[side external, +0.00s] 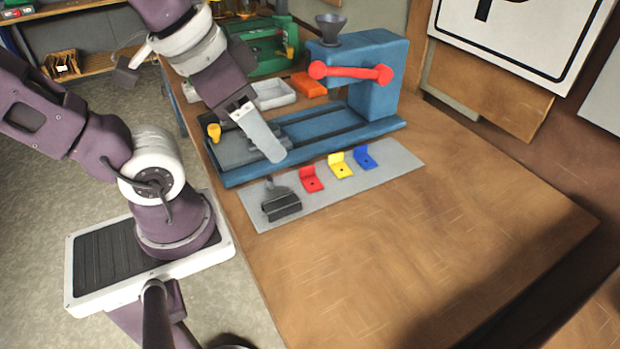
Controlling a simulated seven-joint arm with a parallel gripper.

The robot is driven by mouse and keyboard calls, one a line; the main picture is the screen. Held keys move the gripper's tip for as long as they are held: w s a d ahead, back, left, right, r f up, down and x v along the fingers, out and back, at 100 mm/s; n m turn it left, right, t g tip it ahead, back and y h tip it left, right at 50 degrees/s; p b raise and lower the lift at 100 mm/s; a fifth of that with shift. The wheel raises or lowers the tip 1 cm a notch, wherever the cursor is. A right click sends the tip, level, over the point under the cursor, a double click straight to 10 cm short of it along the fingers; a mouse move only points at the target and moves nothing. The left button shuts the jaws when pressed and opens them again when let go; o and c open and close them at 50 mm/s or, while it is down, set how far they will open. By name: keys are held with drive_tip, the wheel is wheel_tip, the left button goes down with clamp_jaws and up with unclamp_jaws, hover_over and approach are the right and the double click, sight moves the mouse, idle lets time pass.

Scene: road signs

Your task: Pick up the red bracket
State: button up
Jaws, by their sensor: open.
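The red bracket (311,180) lies on a grey mat (378,178) on the wooden table. It is a small angled piece with a hole, between a black brush-like tool and a yellow bracket (341,166). A blue bracket (365,158) is at the right end of the row. My gripper (270,150) is above the near part of the blue machine's base, up and to the left of the red bracket and apart from it. A long grey finger points down; the gap between the fingers is hard to make out. Nothing shows held in it.
The blue machine (375,90) with a red handle (350,72) stands behind the brackets. The black tool (280,203) lies left of the red bracket. A grey tray (273,95) and an orange block (309,85) are farther back. The table's front right is clear.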

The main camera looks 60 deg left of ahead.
drive_tip(key=w+a+f+m+g+y, duration=0.5)
drive_tip(key=f+m+g+y, duration=0.1)
drive_tip(key=f+m, duration=0.25)
drive_tip(key=m+t+y, duration=0.2)
drive_tip(key=m+y, duration=0.5)
drive_tip(key=m, duration=0.3)
approach(308, 168)
drive_tip(key=shift+s+a+f, duration=0.2)
drive_tip(key=shift+a+f, duration=0.7)
drive_tip(key=shift+a, duration=0.3)
drive_tip(key=shift+w+a+f, duration=0.1)
drive_tip(key=shift+f, duration=0.15)
drive_tip(key=x, duration=0.7)
drive_tip(key=shift+w+a+r, duration=0.1)
drive_tip(key=shift+w+r, duration=0.1)
drive_tip(key=shift+r, duration=0.25)
clamp_jaws()
